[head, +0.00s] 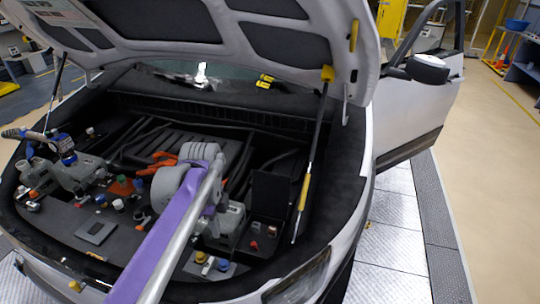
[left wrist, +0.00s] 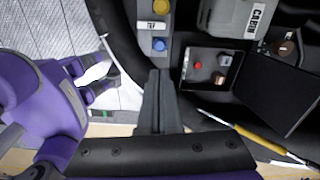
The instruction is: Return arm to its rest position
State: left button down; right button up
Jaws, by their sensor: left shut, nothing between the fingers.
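My left gripper (left wrist: 160,80) is shut and empty in the left wrist view. Its dark fingers lie together over the right-hand side of the engine bay, and I see no contact with the parts below. In the head view, my purple and silver arm reaches up from the bottom over the bay to grey rounded joints; the fingers cannot be clearly made out there. My right gripper is not recognisable in either view.
The raised hood (head: 250,30) hangs over the bay, held by a black and yellow strut (head: 312,150). An open box (left wrist: 208,70) with small caps lies near the strut. Yellow and blue caps are beside it. A blue-topped container (head: 66,150) stands at left. An open car door (head: 415,110) is at right.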

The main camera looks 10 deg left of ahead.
pick_arm(q)
jog(key=s+d+f+n+t, duration=0.3)
jog(key=s+n, duration=0.3)
jog(key=n, duration=0.2)
jog(key=s+d+f+n+t, duration=0.2)
jog(key=s+d+f+n, duration=0.1)
jog(key=s+f+n, duration=0.2)
jog(key=s+n, duration=0.2)
jog(key=n, duration=0.2)
jog(key=shift+s+d+f+t, duration=0.15)
jog(key=shift+d+f+t, duration=0.05)
jog(key=shift+d+t, duration=0.2)
